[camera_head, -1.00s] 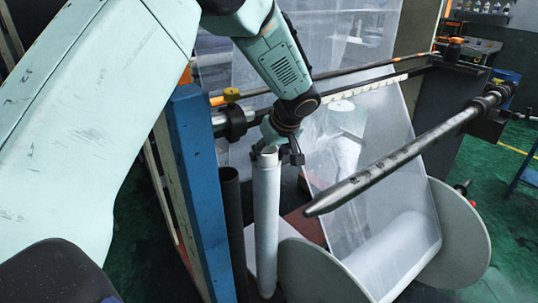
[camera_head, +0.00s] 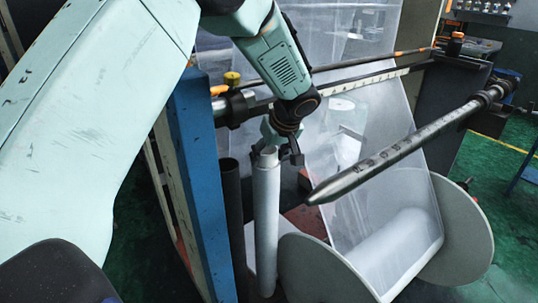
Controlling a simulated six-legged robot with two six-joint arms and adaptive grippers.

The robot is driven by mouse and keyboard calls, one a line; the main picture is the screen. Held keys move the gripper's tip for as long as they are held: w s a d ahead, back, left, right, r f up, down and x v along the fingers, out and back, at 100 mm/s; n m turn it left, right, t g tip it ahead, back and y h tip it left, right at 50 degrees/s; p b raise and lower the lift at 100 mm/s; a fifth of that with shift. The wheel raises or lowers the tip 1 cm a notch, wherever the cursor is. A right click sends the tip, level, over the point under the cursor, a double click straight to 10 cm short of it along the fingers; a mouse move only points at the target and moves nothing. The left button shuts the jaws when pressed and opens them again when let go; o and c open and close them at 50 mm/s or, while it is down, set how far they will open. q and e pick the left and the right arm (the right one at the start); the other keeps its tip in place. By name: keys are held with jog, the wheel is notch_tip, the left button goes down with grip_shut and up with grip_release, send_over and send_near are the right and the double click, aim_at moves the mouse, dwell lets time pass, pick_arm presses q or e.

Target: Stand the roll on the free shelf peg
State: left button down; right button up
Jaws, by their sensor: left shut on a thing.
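A slim white roll (camera_head: 266,215) stands upright near the middle of the head view. My left gripper (camera_head: 272,152) comes down from above and is shut on the roll's top end. The roll's lower end reaches down beside a large grey disc, and I cannot tell whether it rests on anything. A dark upright tube (camera_head: 231,205) stands just to the left of the roll, apart from it near the top. I cannot make out a free shelf peg. My right gripper is not in view.
A blue post (camera_head: 200,180) rises left of the dark tube. A pointed metal bar (camera_head: 400,152) juts toward me on the right. A large spool with grey discs (camera_head: 465,230) and clear film (camera_head: 345,130) fills the lower right. Green floor (camera_head: 510,205) shows at far right.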

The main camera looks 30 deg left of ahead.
pick_arm(q)
jog(key=shift+w, duration=0.25)
jog(key=c, duration=0.8)
grip_release()
jog(key=o, duration=0.5)
jog(key=shift+s+r, duration=0.1)
jog(key=shift+s, duration=0.2)
jog(key=shift+w, duration=0.1)
jog(key=shift+o, duration=0.7)
jog(key=shift+f, duration=0.35)
jog(key=shift+o, duration=0.7)
jog(key=shift+r, duration=0.2)
